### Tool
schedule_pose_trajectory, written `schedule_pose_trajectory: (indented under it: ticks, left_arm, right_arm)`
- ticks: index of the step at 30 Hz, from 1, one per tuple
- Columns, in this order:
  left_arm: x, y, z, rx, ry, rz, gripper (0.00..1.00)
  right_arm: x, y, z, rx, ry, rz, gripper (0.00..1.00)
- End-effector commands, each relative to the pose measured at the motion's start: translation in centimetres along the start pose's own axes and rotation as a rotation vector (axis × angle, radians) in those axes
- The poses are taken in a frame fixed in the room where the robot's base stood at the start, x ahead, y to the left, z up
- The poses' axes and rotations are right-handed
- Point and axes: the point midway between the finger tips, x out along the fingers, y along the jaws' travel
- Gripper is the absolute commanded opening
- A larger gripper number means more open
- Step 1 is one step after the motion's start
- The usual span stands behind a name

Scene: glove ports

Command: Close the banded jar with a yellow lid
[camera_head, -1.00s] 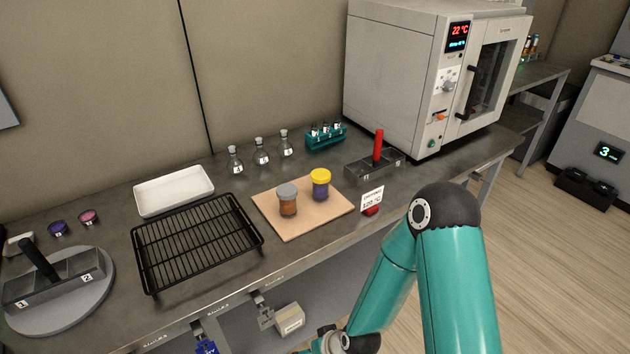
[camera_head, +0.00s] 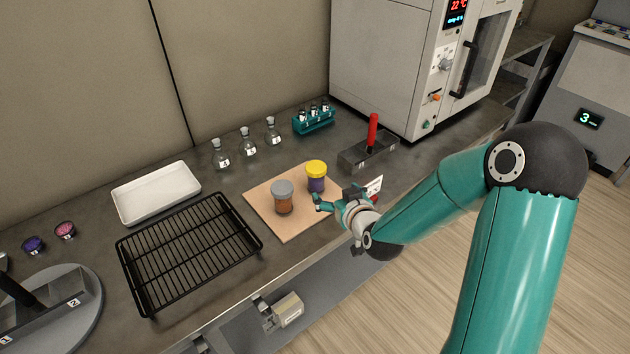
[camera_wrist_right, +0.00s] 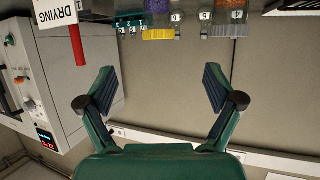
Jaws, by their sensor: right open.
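A jar with purple contents (camera_head: 316,184) stands upright on the tan board, with a yellow lid (camera_head: 316,168) on its top. Beside it on the left stands a jar with orange-brown contents (camera_head: 283,204) under a grey lid (camera_head: 282,188). I cannot make out bands on either jar. My right gripper (camera_head: 334,199) is open and empty, at the board's front right, close to the purple jar. In the right wrist view, its fingers (camera_wrist_right: 160,86) are spread apart, and the yellow lid (camera_wrist_right: 158,34) shows upside down beyond them. My left gripper is not in view.
The tan board (camera_head: 290,231) lies beside a black wire rack (camera_head: 190,255). Behind are a white tray (camera_head: 155,192), small flasks (camera_head: 247,143) and a teal tube rack (camera_head: 314,122). A red-handled metal carrier (camera_head: 368,152) and a sign (camera_head: 374,187) stand right.

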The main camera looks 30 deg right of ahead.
Motion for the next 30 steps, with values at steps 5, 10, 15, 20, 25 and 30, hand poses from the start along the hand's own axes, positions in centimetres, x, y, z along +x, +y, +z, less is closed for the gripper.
schedule_pose_trajectory:
  ticks: [5, 10, 15, 20, 25, 30]
  left_arm:
    - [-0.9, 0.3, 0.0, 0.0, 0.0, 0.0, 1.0]
    - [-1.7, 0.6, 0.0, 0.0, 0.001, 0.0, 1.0]
    - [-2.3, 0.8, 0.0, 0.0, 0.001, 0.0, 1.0]
    - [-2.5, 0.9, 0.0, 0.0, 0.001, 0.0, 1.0]
    - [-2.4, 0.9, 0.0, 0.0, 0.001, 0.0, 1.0]
    - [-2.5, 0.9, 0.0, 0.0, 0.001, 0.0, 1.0]
  right_arm:
    - [3.0, 0.0, -0.1, 0.001, -0.003, 0.0, 0.91]
    - [6.7, 0.1, -0.1, 0.001, -0.002, 0.002, 0.91]
    - [9.6, 0.2, -0.1, 0.001, -0.002, 0.002, 0.91]
    - [10.8, 0.2, 0.0, 0.001, -0.001, 0.002, 0.91]
    - [10.9, 0.2, 0.0, 0.002, -0.002, 0.002, 0.91]
    - [10.9, 0.2, 0.0, 0.002, -0.001, 0.003, 0.91]
